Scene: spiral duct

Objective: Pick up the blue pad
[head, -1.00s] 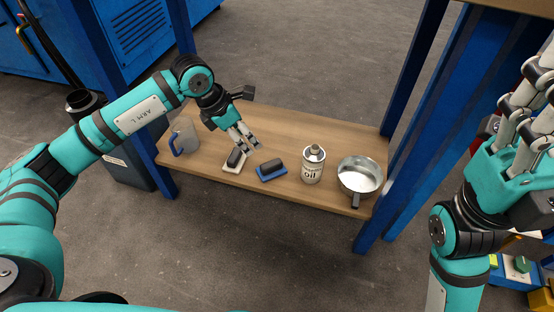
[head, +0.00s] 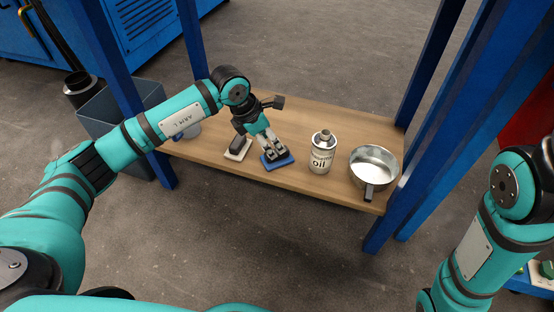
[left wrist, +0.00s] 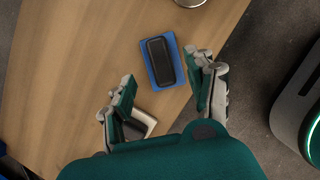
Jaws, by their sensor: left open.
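The blue pad (head: 289,161), a flat blue base with a black grip on top, lies on the wooden shelf between a white pad (head: 237,153) and the oil can. My left gripper (head: 275,153) is open and points down above the blue pad, hiding much of it in the head view. In the left wrist view, the blue pad (left wrist: 160,62) lies between and just beyond the open fingers of the left gripper (left wrist: 163,80), with nothing held. The white pad (left wrist: 142,120) is partly hidden behind the left finger. My right gripper is out of view; only its arm shows.
An oil can (head: 321,155) stands right of the blue pad. A metal pan (head: 375,166) sits at the shelf's right end. Blue posts (head: 124,95) frame the wooden shelf (head: 345,118).

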